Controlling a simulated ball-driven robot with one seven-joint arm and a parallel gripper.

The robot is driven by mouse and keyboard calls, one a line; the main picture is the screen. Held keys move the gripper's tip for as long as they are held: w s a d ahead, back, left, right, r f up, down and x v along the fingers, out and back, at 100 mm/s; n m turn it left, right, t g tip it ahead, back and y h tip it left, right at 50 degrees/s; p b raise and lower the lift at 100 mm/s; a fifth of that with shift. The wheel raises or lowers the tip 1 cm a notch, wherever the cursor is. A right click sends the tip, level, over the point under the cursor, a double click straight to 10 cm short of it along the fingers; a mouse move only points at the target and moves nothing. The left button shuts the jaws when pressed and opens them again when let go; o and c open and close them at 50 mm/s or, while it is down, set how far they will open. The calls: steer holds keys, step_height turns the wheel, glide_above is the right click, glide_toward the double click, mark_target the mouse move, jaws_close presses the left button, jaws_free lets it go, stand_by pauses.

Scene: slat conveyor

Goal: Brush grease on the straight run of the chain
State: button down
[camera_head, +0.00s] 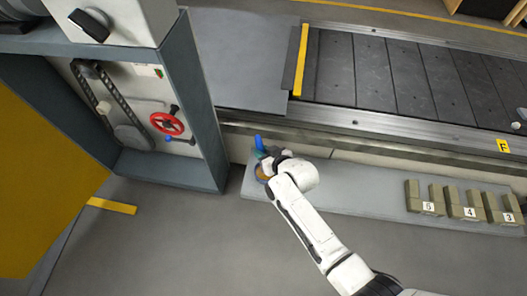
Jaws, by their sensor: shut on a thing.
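The chain (120,104) is a dark loop inside the open cabinet at the left. Its straight run slopes down to the right, from an upper wheel to a grey round plate (131,138). My gripper (265,157) is over the left end of a low grey ledge, outside the cabinet and to the right of it. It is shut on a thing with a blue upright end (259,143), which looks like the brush. Its lower end is hidden. An orange-yellow round rim (261,174), perhaps the grease tin, shows just below the gripper, partly hidden by it.
A red handwheel (167,123) and a blue-ended lever (170,139) stick out right of the chain. The cabinet's side post (196,100) stands between chain and gripper. A yellow door (40,180) hangs open at left. Numbered blocks (465,207) stand on the ledge (370,192).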

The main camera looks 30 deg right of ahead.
mark_target(256, 138)
steer(key=shift+r+p, duration=2.8)
steer(key=shift+r, duration=0.55)
